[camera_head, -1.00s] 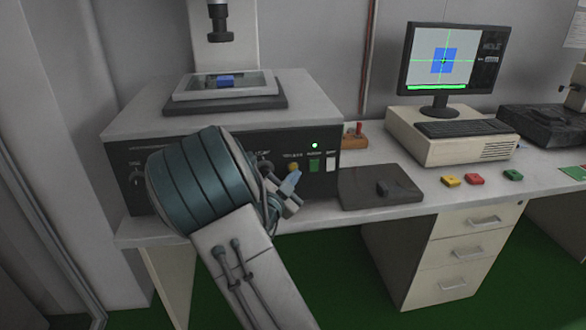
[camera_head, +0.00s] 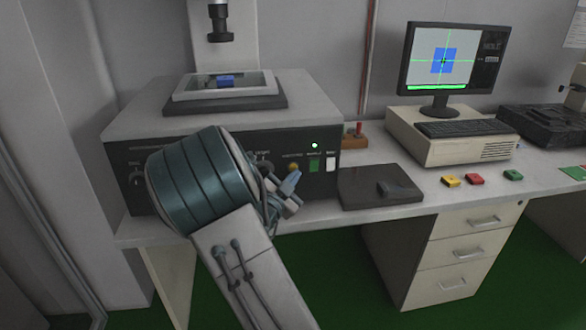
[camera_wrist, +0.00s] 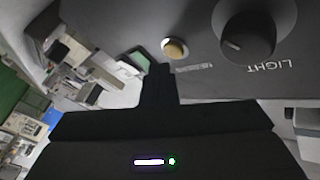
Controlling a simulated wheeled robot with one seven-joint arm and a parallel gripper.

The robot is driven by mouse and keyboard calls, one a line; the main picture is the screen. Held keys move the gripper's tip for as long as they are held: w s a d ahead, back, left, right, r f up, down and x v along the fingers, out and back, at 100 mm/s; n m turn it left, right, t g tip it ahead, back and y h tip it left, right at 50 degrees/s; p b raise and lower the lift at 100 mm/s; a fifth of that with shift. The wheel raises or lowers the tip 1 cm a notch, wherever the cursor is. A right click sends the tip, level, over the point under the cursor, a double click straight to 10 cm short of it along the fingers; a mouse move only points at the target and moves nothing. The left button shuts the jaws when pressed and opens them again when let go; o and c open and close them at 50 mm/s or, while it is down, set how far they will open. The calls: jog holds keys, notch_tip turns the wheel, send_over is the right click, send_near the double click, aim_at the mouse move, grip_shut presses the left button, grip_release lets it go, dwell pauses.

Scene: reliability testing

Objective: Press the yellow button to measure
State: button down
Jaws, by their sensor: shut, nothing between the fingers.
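The yellow button (camera_head: 293,167) is a small round button on the dark front panel of the measuring machine (camera_head: 215,118), left of a green button (camera_head: 314,165). It also shows in the wrist view (camera_wrist: 175,49), beside the shut fingertips. My gripper (camera_head: 289,184) is shut and empty, just in front of the panel and slightly below the yellow button in the head view. In the wrist view, my gripper (camera_wrist: 159,72) ends close to the button, left of it; the button stays visible. I cannot tell whether they touch.
The black LIGHT knob (camera_wrist: 255,35) stands out from the panel beside the yellow button. A white button (camera_head: 331,163) sits right of the green one. A blue block (camera_head: 225,81) lies on the machine's stage. A monitor (camera_head: 439,60) stands farther right.

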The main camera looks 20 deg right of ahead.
jog(key=shift+w, duration=0.15)
jog(key=shift+w+d, duration=0.15)
jog(key=shift+w, duration=0.15)
jog(key=shift+w+d+b, duration=0.1)
jog(key=shift+w+b, duration=0.25)
jog(key=shift+b, duration=0.05)
dwell(0.7)
jog(key=shift+s, duration=0.15)
dwell(0.3)
jog(key=shift+s+a, duration=0.25)
jog(key=shift+s, duration=0.4)
jog(key=shift+s+a+b, duration=0.1)
jog(key=shift+s+a, duration=0.1)
jog(key=shift+s, duration=0.6)
jog(key=shift+s+a+b, duration=0.15)
jog(key=shift+s+a, duration=0.1)
jog(key=shift+s, duration=0.55)
jog(key=shift+s+a+b, duration=0.1)
jog(key=shift+s+a, duration=0.1)
jog(key=shift+s, duration=0.6)
